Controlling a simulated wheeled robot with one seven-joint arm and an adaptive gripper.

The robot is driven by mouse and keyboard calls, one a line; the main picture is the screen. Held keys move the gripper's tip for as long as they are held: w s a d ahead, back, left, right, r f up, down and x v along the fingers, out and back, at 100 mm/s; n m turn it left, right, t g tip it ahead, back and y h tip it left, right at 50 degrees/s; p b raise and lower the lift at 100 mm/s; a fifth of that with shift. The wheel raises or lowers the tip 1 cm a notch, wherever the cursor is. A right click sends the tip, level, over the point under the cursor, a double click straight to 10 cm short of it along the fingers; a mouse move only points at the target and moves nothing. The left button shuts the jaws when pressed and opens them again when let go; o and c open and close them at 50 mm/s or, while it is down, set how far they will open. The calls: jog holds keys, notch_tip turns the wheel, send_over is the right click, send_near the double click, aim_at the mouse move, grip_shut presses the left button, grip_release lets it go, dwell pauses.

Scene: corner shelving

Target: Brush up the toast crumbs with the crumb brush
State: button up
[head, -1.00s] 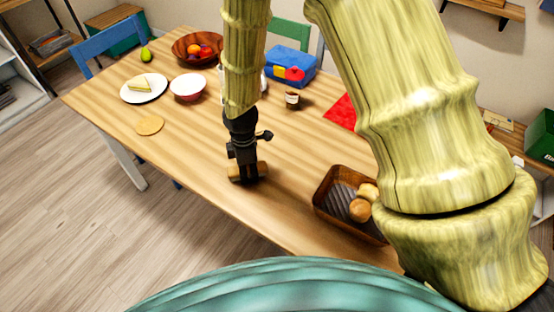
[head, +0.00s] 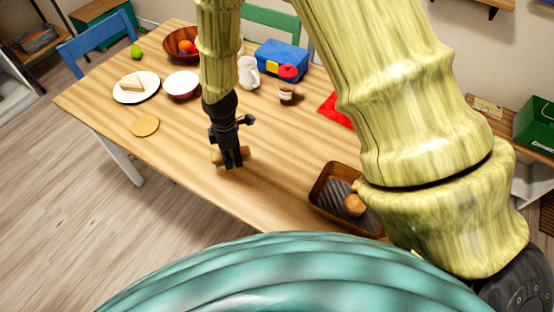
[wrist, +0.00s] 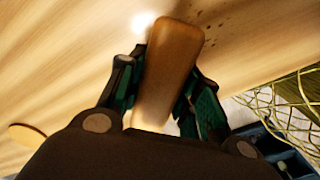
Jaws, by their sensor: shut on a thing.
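My gripper (head: 231,160) is shut on the crumb brush, low over the near part of the wooden table. The brush's brown wooden body (wrist: 168,62) lies between the two fingers in the wrist view. In the head view only its light wooden end (head: 216,157) and a bit on the other side show beside the fingers. Its bristles are hidden, so I cannot tell if they touch the table. Small dark crumbs (wrist: 222,28) are scattered on the tabletop just beyond and right of the brush in the wrist view. They are too small to make out in the head view.
The table (head: 185,140) is clear around the gripper. A round coaster (head: 145,126) lies to the left, and a brown basket (head: 330,205) with bread stands to the right. A plate (head: 124,97), bowl (head: 182,92), white jug (head: 249,75), jar (head: 286,97) and blue box (head: 281,58) stand farther back.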

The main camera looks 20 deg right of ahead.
jog(key=shift+r+p, duration=0.85)
jog(key=shift+r, duration=0.6)
jog(key=shift+s, duration=0.1)
